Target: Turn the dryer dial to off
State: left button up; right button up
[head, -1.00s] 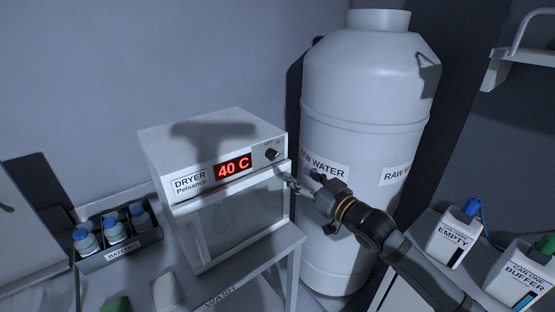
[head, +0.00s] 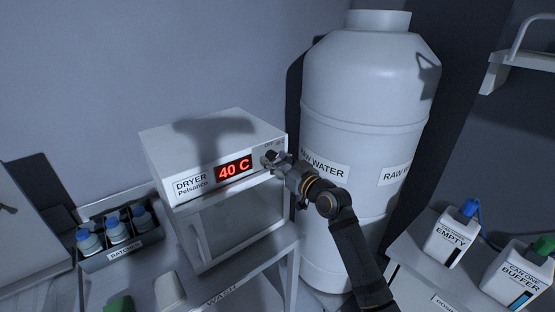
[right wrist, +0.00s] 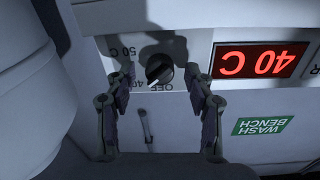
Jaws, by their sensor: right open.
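The white dryer (head: 215,135) stands on the bench, and its red display (head: 234,169) reads 40 C. Its black dial (right wrist: 159,69) shows in the right wrist view, which is upside down, with 50 C, 40 and OFF printed around it. The dial's white pointer mark slants to the lower left there, near the 40 and OFF lettering. My right gripper (right wrist: 160,88) is open, with one finger on each side of the dial in that view; I cannot tell whether they touch it. In the head view the right gripper (head: 271,161) largely hides the dial. My left gripper is not in view.
A large white raw water tank (head: 365,110) stands right of the dryer, close behind my right arm. A tray of bottles (head: 122,252) is at the left of the bench. Two white cans, the empty (head: 450,240) and buffer (head: 516,280) ones, stand at the right.

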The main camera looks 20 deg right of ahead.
grip_shut()
jog(key=shift+f+n+b, duration=0.2)
jog(key=shift+n+b, duration=0.1)
jog(key=shift+b, duration=0.4)
jog(key=n+b, duration=0.5)
jog(key=b, duration=0.2)
jog(key=shift+f+n, duration=0.1)
jog(key=shift+n, duration=0.2)
jog(key=shift+d+r+n+b, duration=0.1)
jog(key=shift+r+n+b, duration=0.1)
jog(key=shift+n+b, duration=1.55)
jog(key=shift+n, duration=0.35)
grip_release()
jog(key=shift+r, duration=0.1)
